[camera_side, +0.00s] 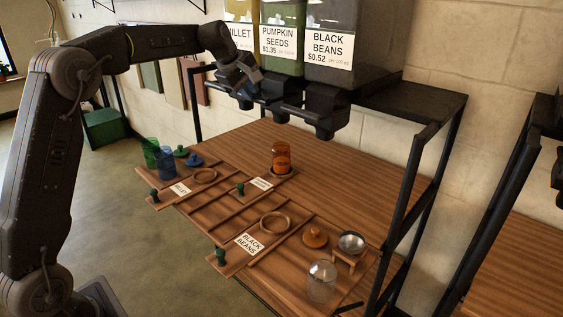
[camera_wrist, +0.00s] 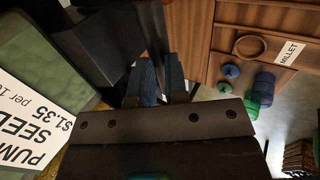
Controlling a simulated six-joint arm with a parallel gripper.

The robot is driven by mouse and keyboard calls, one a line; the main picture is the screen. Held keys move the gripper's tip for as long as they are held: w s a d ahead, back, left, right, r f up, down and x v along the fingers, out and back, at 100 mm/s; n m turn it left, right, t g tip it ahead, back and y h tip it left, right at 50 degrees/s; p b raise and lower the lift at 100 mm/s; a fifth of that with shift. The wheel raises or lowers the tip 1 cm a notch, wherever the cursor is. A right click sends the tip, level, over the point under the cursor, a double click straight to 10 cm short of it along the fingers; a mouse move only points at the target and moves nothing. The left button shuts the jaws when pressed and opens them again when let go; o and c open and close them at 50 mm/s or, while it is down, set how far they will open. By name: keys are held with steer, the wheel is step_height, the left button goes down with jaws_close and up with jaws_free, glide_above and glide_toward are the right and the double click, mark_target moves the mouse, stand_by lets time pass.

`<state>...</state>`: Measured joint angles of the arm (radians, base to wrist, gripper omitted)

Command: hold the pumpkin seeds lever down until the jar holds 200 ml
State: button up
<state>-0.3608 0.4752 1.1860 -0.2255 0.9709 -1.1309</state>
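The pumpkin seeds dispenser (camera_side: 281,40) is the green middle bin; its label shows at the left of the wrist view (camera_wrist: 30,125). Its dark outlet (camera_side: 277,88) hangs below; I cannot make out the lever apart from it. My gripper (camera_side: 246,90) is at the left of this outlet, near the millet one, with blue-grey fingers pointing down. In the wrist view the fingers (camera_wrist: 160,75) sit close together beside a black dispenser part; whether they touch it or are shut is unclear. An orange jar (camera_side: 281,157) stands upright on the table below; its fill is not readable.
Millet (camera_side: 240,36) and black beans (camera_side: 328,45) bins flank the middle one. Green (camera_side: 150,152) and blue (camera_side: 166,163) jars stand at the left. A clear jar (camera_side: 321,282), orange lid (camera_side: 315,237) and metal bowl (camera_side: 351,243) are front right. The rack's black posts (camera_side: 411,180) bound the right.

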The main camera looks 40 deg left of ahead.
steer(key=shift+f, duration=0.9)
steer(key=shift+w+f, duration=0.1)
steer(key=shift+f, duration=0.1)
stand_by(0.3)
steer(key=shift+f, duration=0.3)
